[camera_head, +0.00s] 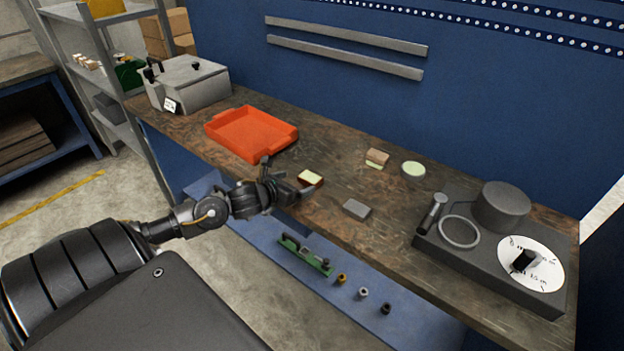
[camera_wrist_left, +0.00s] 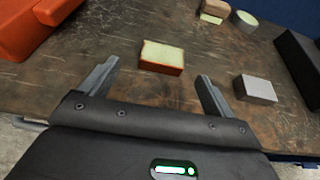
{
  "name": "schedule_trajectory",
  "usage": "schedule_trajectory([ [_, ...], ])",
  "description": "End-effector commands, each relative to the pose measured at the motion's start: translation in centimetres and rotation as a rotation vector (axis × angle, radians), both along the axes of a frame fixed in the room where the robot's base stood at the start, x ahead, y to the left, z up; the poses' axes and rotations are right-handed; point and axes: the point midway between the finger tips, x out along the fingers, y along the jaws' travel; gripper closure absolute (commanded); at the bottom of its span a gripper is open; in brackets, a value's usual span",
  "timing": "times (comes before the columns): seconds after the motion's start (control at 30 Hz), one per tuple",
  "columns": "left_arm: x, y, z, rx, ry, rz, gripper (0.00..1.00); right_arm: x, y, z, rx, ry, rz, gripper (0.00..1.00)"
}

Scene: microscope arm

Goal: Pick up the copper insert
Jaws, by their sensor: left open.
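A small copper-coloured block with a pale yellow top, which I take for the copper insert (camera_head: 311,178), lies on the wooden workbench near its front edge. In the left wrist view the same insert (camera_wrist_left: 162,57) is just beyond the fingertips, roughly centred between them. My left gripper (camera_head: 287,176) is open and empty, low over the bench's front edge. Its two fingers (camera_wrist_left: 158,73) are spread wide and apart from the insert. My right gripper is not in view.
A grey block (camera_head: 356,209) lies right of the insert. A brown block (camera_head: 377,156) and a round pale disc (camera_head: 413,169) lie farther back. An orange tray (camera_head: 252,134) is to the left, and a dark grey device (camera_head: 490,260) to the right. A blue lower shelf (camera_head: 340,310) holds small parts.

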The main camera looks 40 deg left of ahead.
Motion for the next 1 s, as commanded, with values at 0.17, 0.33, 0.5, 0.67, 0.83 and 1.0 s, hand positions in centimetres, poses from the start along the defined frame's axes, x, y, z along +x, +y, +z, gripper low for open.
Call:
schedule_trajectory([
  [0.17, 1.2, -0.1, -0.3, -0.001, -0.002, -0.004, 0.11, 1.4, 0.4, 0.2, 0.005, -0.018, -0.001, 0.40],
  [0.33, 1.7, -0.2, -0.4, -0.003, -0.001, -0.003, 0.11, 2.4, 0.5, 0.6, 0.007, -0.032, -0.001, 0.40],
  [0.5, 4.0, -0.3, -1.1, -0.005, -0.001, -0.002, 0.11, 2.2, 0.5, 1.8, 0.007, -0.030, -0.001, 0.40],
  [0.67, 5.7, -0.2, -2.1, -0.003, -0.001, -0.003, 0.11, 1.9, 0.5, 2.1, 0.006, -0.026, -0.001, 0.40],
  [0.83, 6.1, -0.2, -2.4, -0.001, -0.001, -0.006, 0.11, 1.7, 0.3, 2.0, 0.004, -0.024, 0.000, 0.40],
  [1.0, 6.1, -0.2, -2.4, -0.001, -0.001, -0.006, 0.15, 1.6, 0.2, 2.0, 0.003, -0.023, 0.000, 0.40],
])
